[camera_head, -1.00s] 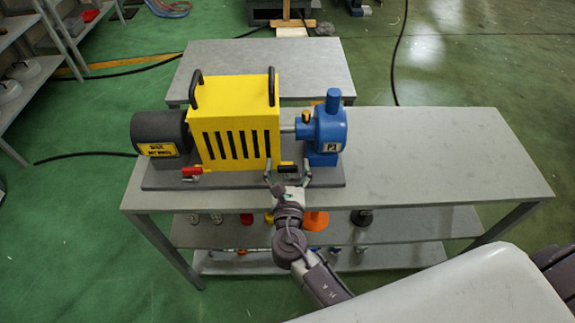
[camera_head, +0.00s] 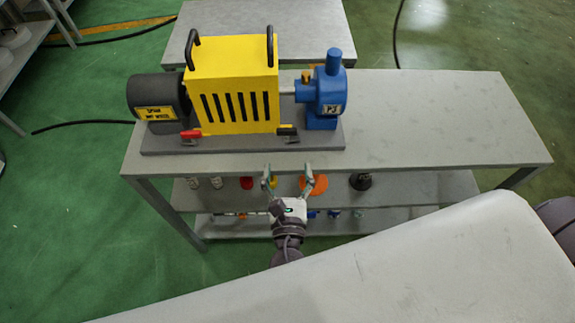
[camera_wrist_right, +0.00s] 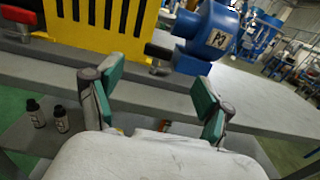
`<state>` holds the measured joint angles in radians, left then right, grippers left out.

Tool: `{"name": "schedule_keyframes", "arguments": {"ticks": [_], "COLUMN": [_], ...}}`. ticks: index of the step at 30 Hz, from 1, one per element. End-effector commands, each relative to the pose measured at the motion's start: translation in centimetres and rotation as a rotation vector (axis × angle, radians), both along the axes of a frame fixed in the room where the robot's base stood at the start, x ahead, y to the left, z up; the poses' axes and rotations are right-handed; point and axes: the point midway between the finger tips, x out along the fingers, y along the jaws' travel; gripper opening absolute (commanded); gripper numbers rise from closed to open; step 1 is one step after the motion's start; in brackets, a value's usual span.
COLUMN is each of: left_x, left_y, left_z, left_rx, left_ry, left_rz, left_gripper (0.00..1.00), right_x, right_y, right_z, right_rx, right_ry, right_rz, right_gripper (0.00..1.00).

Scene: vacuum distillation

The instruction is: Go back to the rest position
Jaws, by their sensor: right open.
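My right gripper (camera_head: 288,180) is open and empty in the head view, in front of the table's front edge. Its two green-padded fingers stand apart in the right wrist view (camera_wrist_right: 150,95), with nothing between them. Beyond it is the pump unit with a yellow slotted housing (camera_head: 233,90), a dark motor (camera_head: 157,97) and a blue pump head (camera_head: 325,95). A red-handled valve (camera_head: 190,134) and a black-handled valve (camera_head: 287,131) sit at its front, apart from the gripper. My left gripper is not in view.
The grey table (camera_head: 440,125) is bare to the right of the unit. Lower shelves (camera_head: 420,190) hold small items, including an orange piece (camera_head: 314,185) and dark bottles (camera_wrist_right: 60,119). Another grey table (camera_head: 290,30) stands behind. Open green floor (camera_head: 85,200) lies to the left.

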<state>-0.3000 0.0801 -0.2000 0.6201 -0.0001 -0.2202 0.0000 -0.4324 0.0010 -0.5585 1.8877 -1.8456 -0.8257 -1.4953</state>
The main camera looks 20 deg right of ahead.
Motion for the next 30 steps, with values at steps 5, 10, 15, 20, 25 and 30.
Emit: {"name": "schedule_keyframes", "arguments": {"ticks": [5, 10, 15, 20, 25, 30], "left_x": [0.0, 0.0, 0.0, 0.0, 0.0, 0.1], "left_y": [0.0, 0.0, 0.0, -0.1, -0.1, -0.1], "left_z": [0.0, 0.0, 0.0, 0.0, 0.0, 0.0], "left_rx": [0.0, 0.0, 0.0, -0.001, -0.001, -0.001], "left_ry": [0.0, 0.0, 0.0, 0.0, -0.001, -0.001], "left_rz": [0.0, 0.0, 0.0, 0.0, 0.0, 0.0], "left_gripper": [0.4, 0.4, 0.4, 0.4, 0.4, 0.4], "right_x": [0.0, 0.0, 0.1, -1.0, -5.3, -12.5], "right_y": [0.0, 0.0, 0.0, -0.3, -1.9, -4.5], "right_z": [0.0, 0.0, -3.2, -13.1, -25.4, -36.0], "right_rx": [0.0, 0.0, 0.076, 0.356, 0.774, 1.235], "right_ry": [0.0, 0.001, 0.058, 0.238, 0.45, 0.571], "right_rz": [0.0, 0.0, 0.015, 0.005, -0.152, -0.501], "right_gripper": [0.79, 0.79, 0.79, 0.79, 0.79, 0.79]}}
